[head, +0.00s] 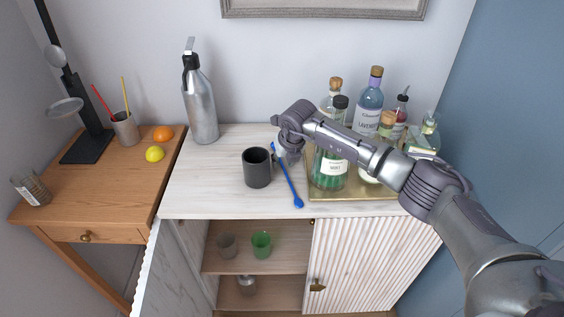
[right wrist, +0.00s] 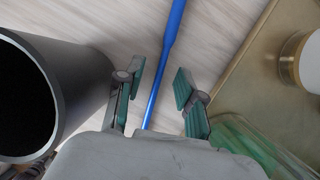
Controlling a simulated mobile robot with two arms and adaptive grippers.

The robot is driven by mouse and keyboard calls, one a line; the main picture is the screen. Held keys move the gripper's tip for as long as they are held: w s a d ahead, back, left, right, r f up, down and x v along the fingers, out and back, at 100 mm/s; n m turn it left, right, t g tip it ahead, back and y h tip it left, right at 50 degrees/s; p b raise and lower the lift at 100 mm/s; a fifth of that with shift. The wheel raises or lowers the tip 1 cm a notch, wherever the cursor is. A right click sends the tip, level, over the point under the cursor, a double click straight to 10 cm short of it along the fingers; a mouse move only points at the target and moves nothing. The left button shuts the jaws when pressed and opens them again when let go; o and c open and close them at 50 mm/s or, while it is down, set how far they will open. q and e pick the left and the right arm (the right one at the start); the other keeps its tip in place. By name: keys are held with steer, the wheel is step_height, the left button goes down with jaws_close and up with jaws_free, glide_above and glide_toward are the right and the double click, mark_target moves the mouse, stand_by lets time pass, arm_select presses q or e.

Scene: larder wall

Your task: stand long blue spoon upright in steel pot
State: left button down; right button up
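The long blue spoon (head: 289,182) lies flat on the white-topped cabinet between the dark mug and the brass tray, its bowl towards the front edge. My right gripper (head: 290,153) is low over its far part. In the right wrist view the gripper (right wrist: 161,84) is open, with the spoon (right wrist: 162,66) running between its two green-padded fingers and not gripped. The steel pot (head: 125,131) stands on the wooden side table at left, holding a red and a yellow stick-like utensil. My left gripper is not in view.
The dark mug (head: 257,170) stands close left of the right gripper. The brass tray (head: 322,189) with several bottles is close right. A steel siphon bottle (head: 201,108) stands at the back. An orange (head: 163,133) and a lemon (head: 155,154) lie near the pot.

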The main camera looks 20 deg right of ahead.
steer(key=shift+w+f, duration=0.1)
steer(key=shift+f, duration=0.1)
stand_by(0.3)
steer(key=shift+c, duration=0.4)
jaws_close()
